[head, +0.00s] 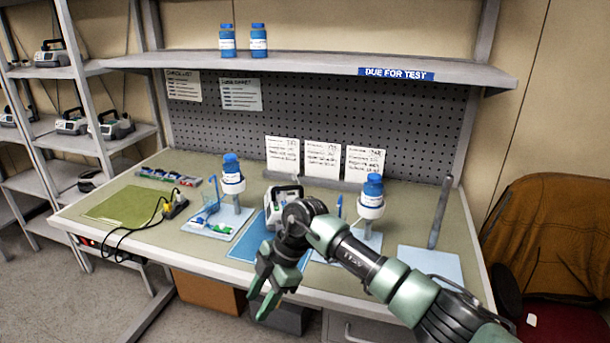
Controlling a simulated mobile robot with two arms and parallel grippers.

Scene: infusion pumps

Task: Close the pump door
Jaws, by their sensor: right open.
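A white and dark pump (285,194) with some green on it stands on a blue mat (241,250) near the middle of the bench. My right wrist and forearm cover part of it. I cannot make out its door or how far that stands open. My right gripper (260,304) is open and empty. It points down in front of the bench's front edge, nearer to me than the pump and apart from it. My left gripper is not in view.
Blue bottles on stands (232,177) (370,200) flank the pump. A yellow device with black cables (175,204) lies left, by a green mat (120,205). A shelf (310,62) hangs above. A chair (555,250) stands right. The bench's (405,225) right part holds a pale mat.

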